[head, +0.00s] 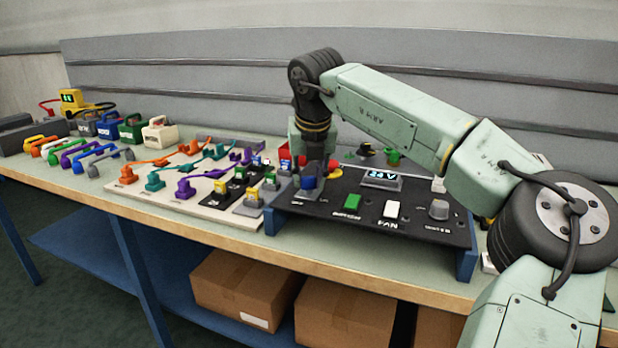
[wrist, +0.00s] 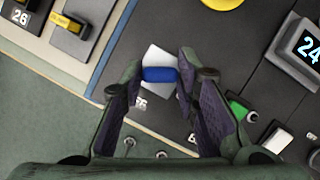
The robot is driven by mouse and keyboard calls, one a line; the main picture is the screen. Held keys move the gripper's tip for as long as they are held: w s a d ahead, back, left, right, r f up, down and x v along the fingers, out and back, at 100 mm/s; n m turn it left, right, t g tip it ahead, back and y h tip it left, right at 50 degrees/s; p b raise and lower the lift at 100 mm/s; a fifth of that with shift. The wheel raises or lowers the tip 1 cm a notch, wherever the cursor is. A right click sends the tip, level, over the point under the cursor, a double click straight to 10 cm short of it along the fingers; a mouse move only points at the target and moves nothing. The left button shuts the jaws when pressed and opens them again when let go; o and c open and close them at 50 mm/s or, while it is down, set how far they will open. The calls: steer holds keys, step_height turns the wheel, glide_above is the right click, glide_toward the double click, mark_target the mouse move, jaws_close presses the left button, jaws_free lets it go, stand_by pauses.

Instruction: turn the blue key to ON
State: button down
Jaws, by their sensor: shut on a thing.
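The blue key (wrist: 160,74) sits on a pale switch base at the left end of the black control panel (head: 335,208). My gripper (wrist: 160,79) has a finger on each side of the key and is shut on it. In the head view the key (head: 308,182) shows below my wrist, partly covered by it. The ON and OFF marks around the key cannot be read. The panel's display (head: 382,179) is lit and reads 24 V.
A green button (head: 352,202), a white FAN switch (head: 391,209) and a grey knob (head: 439,209) are on the panel. A yellow round part (wrist: 222,2) is beyond the key. A board with coloured handles (head: 185,190) stands close on the left.

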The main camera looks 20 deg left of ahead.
stand_by(0.3)
steer(key=c, duration=1.2)
jaws_free()
steer(key=shift+c, duration=0.2)
steer(key=v, duration=1.2)
